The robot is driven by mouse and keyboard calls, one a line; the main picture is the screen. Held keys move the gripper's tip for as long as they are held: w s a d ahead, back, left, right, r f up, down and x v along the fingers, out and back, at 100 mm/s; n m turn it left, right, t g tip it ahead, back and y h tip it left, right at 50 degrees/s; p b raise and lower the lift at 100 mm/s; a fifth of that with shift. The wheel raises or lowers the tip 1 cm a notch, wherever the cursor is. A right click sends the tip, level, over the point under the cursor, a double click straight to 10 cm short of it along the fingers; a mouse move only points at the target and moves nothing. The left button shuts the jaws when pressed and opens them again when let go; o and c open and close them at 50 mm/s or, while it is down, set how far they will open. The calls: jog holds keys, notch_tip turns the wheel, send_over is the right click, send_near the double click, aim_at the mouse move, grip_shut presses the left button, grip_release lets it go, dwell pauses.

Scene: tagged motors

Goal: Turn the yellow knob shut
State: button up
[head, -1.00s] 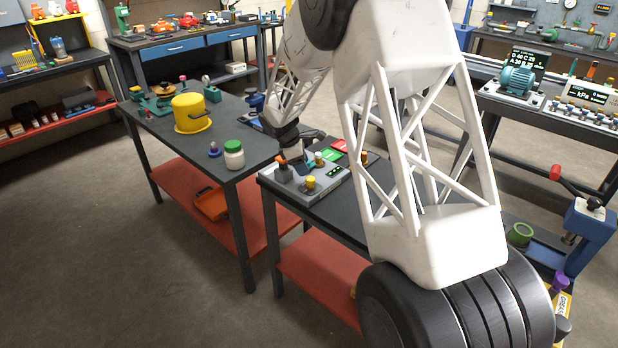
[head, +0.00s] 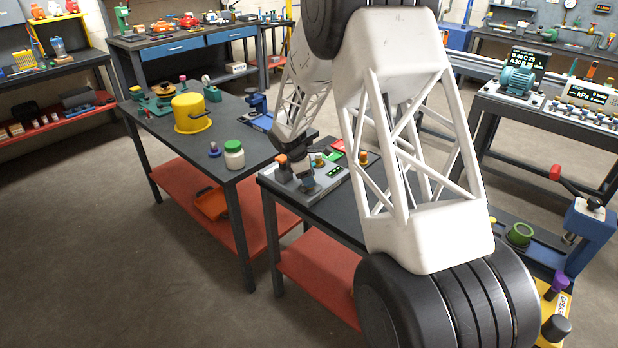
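The grey panel (head: 335,187) with several small knobs and coloured labels lies on the near dark bench. The yellow knob at its front is hidden now, behind the dark end of my gripper (head: 308,182). My gripper hangs low over the panel's front part, at the place of that knob. Its fingers are small and dark here, so I cannot tell whether they touch the knob or how far apart they are.
A white jar with a green lid (head: 234,154) and a yellow bucket (head: 189,114) stand on the left bench.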

jog(key=c, duration=0.6)
jog(key=shift+m, duration=0.4)
jog(key=m+g, duration=0.1)
jog(key=m, duration=0.2)
jog(key=shift+w+g, duration=0.1)
jog(key=shift+g, duration=0.2)
jog(key=m, duration=0.3)
jog(key=m+g+y, duration=0.1)
jog(key=m, duration=0.1)
jog(key=shift+w+d+m+g, duration=0.1)
jog(key=shift+m+g, duration=0.2)
jog(key=shift+m, duration=0.1)
jog(key=m+g+y, duration=0.1)
jog(key=m+y, duration=0.1)
jog(key=m, duration=0.2)
jog(key=shift+d+m, duration=0.1)
jog(key=shift+m, duration=0.2)
jog(key=shift+m+y, duration=0.7)
jog(key=shift+m, duration=1.2)
